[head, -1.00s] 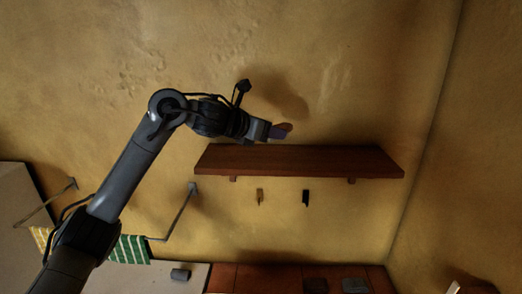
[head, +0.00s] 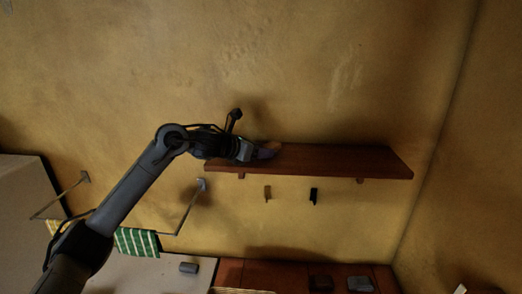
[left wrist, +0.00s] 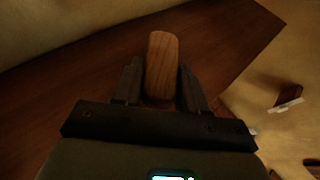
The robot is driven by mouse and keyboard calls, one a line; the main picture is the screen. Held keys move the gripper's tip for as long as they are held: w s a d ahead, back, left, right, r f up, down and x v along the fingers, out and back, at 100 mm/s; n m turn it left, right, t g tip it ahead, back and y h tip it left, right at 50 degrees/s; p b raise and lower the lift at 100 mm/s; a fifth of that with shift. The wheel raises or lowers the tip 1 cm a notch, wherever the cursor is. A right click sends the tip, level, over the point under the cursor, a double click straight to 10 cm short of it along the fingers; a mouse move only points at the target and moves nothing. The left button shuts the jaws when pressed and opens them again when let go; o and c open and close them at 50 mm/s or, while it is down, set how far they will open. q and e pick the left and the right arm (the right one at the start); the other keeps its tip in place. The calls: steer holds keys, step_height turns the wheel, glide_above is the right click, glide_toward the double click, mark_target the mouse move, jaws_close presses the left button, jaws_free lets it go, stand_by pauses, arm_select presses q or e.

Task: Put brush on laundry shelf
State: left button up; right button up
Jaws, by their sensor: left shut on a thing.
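The brush (left wrist: 162,62) shows as a rounded wooden piece between the two fingers of my left gripper (left wrist: 160,85) in the left wrist view. My left gripper is shut on it. In the head view the brush (head: 271,147) is a small brown shape at the tip of my left gripper (head: 256,152). The dark red-brown wall shelf (head: 345,162) is at and below the brush, near its left end. In the left wrist view the shelf (left wrist: 75,85) lies under the brush. I cannot tell whether the brush touches the board. My right gripper is not in view.
Two small items, one brown (head: 267,194) and one black (head: 313,196), hang on the wall below the shelf. A green striped towel (head: 137,242) hangs on a rail at left. The shelf's right part is bare. A counter (head: 240,272) runs below.

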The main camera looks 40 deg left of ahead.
arm_select(q)
steer(key=shift+f, duration=0.1)
steer(key=shift+f, duration=0.1)
steer(key=o, duration=1)
steer(key=shift+o, duration=0.2)
steer(key=shift+r, duration=0.2)
steer(key=b+v, duration=0.2)
steer(key=v, duration=1)
steer(key=shift+b, duration=0.4)
steer(key=shift+r, duration=0.1)
